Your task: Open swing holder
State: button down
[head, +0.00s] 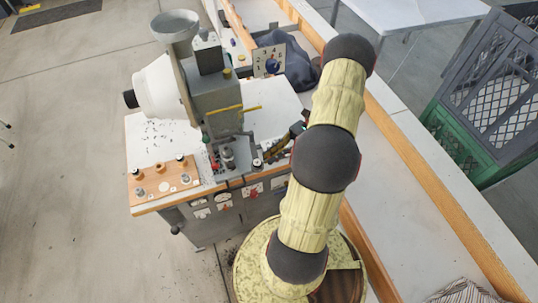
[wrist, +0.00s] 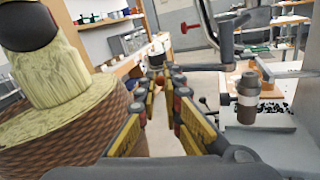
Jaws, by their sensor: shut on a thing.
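The eyelet press (head: 212,95) is a grey machine with a funnel on top, standing on a white-topped bench. My gripper (head: 283,146) is low at the press's right side, beside the lower tooling (head: 228,157). In the wrist view my gripper (wrist: 165,82) has its yellow and black fingers close together at the tips, shut on a small part. That part seems to be the swing holder, but the fingers mostly hide it. A dark post with a pale band (wrist: 247,97) stands right of the fingers, apart from them. A curved metal bar (wrist: 207,22) passes above.
A wooden board with metal knobs (head: 163,182) lies at the bench's front left. A dial plate (head: 269,60) stands behind the press. A dark cloth (head: 297,68) lies behind my arm. A green and grey crate (head: 485,95) stands far right. The floor at left is clear.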

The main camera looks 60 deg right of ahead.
jog(key=shift+d+n+g, duration=0.25)
jog(key=shift+n+g, duration=0.05)
jog(key=shift+g, duration=0.2)
jog(key=c, duration=2)
grip_release()
jog(key=shift+w, duration=0.1)
jog(key=shift+c, duration=0.2)
jog(key=shift+o, duration=0.4)
jog(key=v, duration=0.7)
jog(key=shift+d, duration=0.25)
